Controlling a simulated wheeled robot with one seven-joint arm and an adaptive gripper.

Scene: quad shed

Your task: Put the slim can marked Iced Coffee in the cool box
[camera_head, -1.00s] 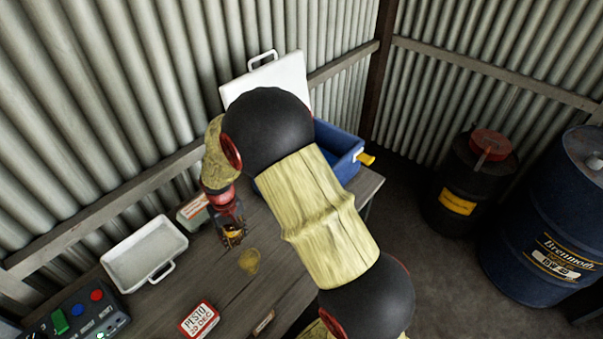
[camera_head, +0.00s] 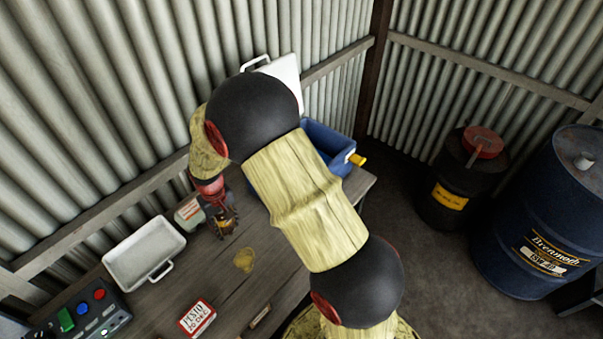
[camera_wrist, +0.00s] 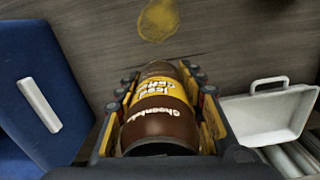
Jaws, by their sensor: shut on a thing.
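The slim can (camera_wrist: 160,105), brown with a yellow band and partly readable "Iced Coffee" lettering, lies between the fingers in the wrist view. My gripper (camera_wrist: 160,98) is shut on it, with a row of finger pads on each side. In the head view my gripper (camera_head: 226,224) is over the bench, left of the cool box; the can is hard to make out there. The blue cool box (camera_head: 328,142) stands open at the bench's far right end, its white lid (camera_head: 285,76) raised at the back. My arm hides much of the box. Its blue side also shows in the wrist view (camera_wrist: 62,75).
A white tray (camera_head: 122,259) lies at the left of the bench (camera_head: 215,277). A yellow stain (camera_head: 244,259) marks the wood. Drums (camera_head: 535,220) stand on the floor at right.

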